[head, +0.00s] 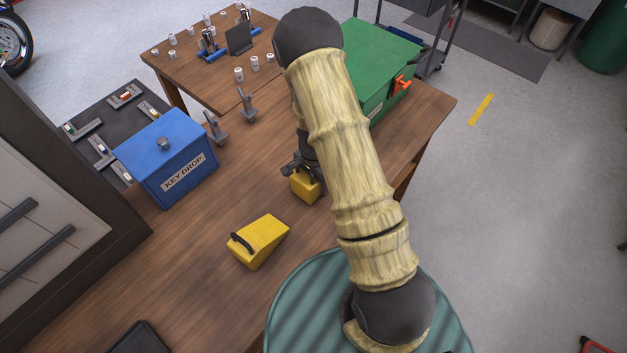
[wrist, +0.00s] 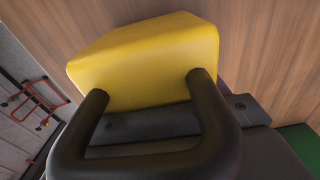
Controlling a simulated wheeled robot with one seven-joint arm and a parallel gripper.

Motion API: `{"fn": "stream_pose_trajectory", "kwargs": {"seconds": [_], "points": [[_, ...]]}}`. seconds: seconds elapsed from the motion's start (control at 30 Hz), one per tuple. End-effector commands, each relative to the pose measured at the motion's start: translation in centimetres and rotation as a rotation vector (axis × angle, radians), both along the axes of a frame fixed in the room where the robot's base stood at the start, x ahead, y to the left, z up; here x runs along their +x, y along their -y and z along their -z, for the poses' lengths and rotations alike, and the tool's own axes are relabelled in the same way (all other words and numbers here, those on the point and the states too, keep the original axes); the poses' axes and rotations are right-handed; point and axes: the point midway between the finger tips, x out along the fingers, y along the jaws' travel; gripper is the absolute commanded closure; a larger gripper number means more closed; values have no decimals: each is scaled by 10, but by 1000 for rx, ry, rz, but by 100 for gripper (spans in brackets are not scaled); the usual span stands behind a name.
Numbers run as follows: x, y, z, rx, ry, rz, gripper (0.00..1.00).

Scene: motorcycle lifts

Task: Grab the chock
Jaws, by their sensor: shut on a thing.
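Two yellow wedge chocks show in the head view. One chock (head: 306,189) is under my gripper (head: 301,170), partly hidden by the gripper and arm. My gripper is shut on it. In the wrist view this chock (wrist: 150,60) fills the upper middle, and a thick black loop handle (wrist: 150,165) stands out from it close to the camera. A dark gripper part shows inside the loop. I cannot tell whether the chock touches the table or hangs just above it. The other chock (head: 262,238), with a black handle, lies on the table nearer to me, apart from my gripper.
The wooden table (head: 185,265) has free room around the near chock. A blue key drop box (head: 165,160) stands at left, and a grey metal bracket (head: 247,106) stands behind. A green case (head: 375,62) sits at the back right, beside my arm.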

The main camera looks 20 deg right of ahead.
Motion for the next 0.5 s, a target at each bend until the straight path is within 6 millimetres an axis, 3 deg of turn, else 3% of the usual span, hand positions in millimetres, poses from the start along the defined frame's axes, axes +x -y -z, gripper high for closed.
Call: {"fn": "stream_pose_trajectory", "kwargs": {"seconds": [0.5], "points": [[1,-1,-79,0,4,-2,69]]}}
